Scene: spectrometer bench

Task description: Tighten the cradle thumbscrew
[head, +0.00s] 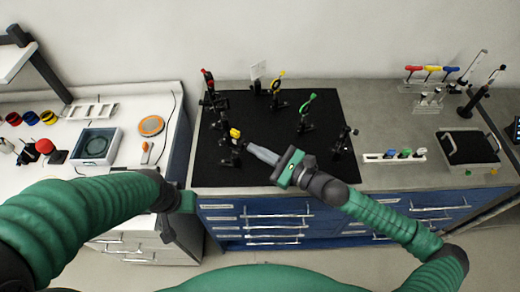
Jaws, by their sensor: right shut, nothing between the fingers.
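A small black mount with a yellow knob (235,133) stands at the left of the black breadboard (325,107). I cannot tell for sure whether this knob is the cradle thumbscrew. My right gripper (252,150) reaches in from the right, low over the board. Its grey fingers are shut and empty, with their tips just right of and below the yellow knob; contact cannot be made out. My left gripper (187,202) is by the board's front left corner, over the gap between benches, and its fingers are not clear.
Several black post mounts with red, yellow and green parts, such as the green ring (308,103), stand on the board. The white left bench holds a grey dish (96,147).

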